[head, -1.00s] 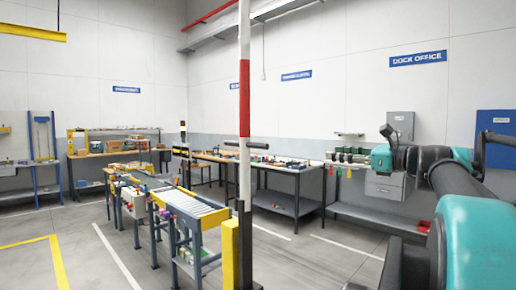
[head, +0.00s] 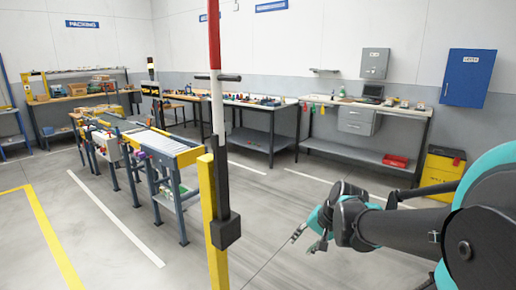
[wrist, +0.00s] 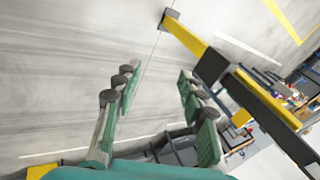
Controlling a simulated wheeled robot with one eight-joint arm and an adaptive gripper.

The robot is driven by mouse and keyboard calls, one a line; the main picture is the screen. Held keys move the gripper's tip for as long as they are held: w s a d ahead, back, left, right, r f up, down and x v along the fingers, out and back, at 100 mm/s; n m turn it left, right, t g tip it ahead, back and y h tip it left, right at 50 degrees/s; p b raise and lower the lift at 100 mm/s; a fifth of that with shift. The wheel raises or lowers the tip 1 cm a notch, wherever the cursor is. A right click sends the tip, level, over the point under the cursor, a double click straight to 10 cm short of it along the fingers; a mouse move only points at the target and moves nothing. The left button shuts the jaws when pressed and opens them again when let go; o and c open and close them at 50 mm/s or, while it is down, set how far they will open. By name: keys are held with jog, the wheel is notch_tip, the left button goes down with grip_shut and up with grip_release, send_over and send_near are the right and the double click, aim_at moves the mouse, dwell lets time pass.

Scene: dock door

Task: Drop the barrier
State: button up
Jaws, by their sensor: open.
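The barrier pole (head: 214,45) is red and white and stands upright, its top cut off by the picture edge. A dark crossbar handle (head: 217,77) sticks out from it. Its dark lower end (head: 221,185) runs down to a black block (head: 226,232) beside a yellow post (head: 212,215). My gripper (head: 308,238) is open and empty, low over the floor to the right of the post and apart from it. In the wrist view, the open fingers (wrist: 160,80) point over bare floor. The yellow post (wrist: 190,38) and dark barrier end (wrist: 265,112) lie to their right.
A roller conveyor (head: 165,145) stands to the left behind the post. Workbenches (head: 260,105) line the back wall, with a yellow bin (head: 440,170) at the right. Floor around the post and my gripper is clear.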

jog(key=s+d+f+n+h, duration=0.3)
jog(key=s+d+f+n, duration=0.15)
jog(key=f, duration=0.25)
jog(key=m+t+y, duration=0.7)
jog(key=m+y, duration=0.7)
jog(key=m, duration=0.8)
send_near(228, 78)
jog(key=x, duration=0.7)
jog(key=w+x, duration=0.1)
jog(key=x, duration=0.3)
jog(key=shift+w+d, duration=0.1)
jog(key=shift+d, duration=0.2)
grip_shut()
